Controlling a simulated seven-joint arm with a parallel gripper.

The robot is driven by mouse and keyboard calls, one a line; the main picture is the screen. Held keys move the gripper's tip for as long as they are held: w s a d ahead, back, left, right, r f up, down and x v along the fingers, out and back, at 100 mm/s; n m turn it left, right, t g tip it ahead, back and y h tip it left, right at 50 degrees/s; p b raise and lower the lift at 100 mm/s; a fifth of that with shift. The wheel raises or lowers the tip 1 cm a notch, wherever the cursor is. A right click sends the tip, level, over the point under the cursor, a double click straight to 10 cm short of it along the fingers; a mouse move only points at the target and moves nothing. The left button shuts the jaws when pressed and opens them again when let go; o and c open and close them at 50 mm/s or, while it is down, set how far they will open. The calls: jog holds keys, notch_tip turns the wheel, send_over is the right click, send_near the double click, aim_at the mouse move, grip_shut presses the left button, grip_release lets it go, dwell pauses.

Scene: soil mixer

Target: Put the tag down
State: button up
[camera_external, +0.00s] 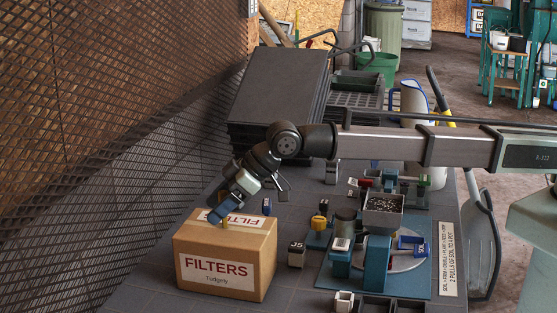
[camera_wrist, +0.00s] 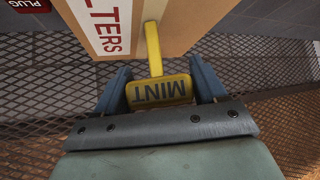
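The tag is yellow, with a wide head marked MINT and a narrow stem; in the wrist view the tag (camera_wrist: 159,91) sits between both fingers of my gripper (camera_wrist: 160,88). The fingers press on the sides of its head, and the stem points away from the gripper. In the external view my gripper (camera_external: 217,214) is at the top of the cardboard FILTERS box (camera_external: 225,262), near its back left part. A bit of the yellow tag (camera_external: 224,223) shows below the fingers. I cannot tell whether the stem touches the box.
A mesh wall (camera_external: 90,130) stands close on the left. Right of the box are a small block marked JS (camera_external: 296,254) and a blue mixer station (camera_external: 375,262) with a soil hopper (camera_external: 383,204). Dark stacked trays (camera_external: 278,85) stand behind. The table's front left is clear.

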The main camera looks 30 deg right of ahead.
jog(key=o, duration=0.3)
jog(key=shift+o, duration=0.2)
jog(key=shift+r, duration=0.15)
jog(key=v, duration=1.2)
